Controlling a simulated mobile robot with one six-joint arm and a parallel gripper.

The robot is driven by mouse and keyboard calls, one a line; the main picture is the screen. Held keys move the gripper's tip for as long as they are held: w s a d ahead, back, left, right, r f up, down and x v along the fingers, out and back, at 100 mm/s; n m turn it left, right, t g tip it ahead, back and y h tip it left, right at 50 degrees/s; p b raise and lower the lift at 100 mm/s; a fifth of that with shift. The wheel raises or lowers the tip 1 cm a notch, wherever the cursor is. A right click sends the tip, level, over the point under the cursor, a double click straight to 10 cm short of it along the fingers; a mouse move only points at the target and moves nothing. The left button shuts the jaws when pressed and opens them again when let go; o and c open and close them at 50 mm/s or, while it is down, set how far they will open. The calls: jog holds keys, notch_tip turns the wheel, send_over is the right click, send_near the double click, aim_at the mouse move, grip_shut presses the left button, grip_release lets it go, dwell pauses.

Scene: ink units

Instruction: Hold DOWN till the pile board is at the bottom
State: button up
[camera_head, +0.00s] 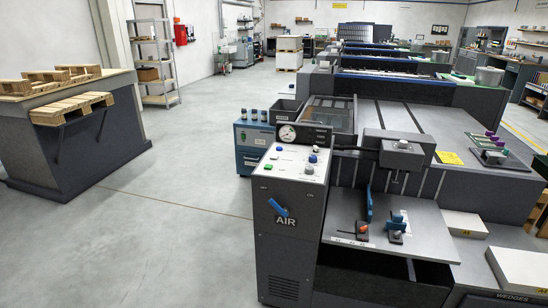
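A grey control cabinet (291,225) stands at the middle front. Its sloping top panel (295,163) carries a round dial gauge (288,133) and several buttons in white, blue and green. Their labels are too small to read, so I cannot tell which is DOWN. A blue lever (279,208) sits above the word AIR on the cabinet's front. To its right is a flat grey board (352,222), which looks like the pile board; it lies well above the floor, over a dark opening. My gripper is not in view.
A dark feeder head (406,151) overhangs the board. Blue and orange-topped fittings (396,229) stand on it. Pale stacks (520,272) lie at right. A blue unit (252,145) stands behind the cabinet. Pallets (72,108) rest on a bench at left. The floor (185,225) between is clear.

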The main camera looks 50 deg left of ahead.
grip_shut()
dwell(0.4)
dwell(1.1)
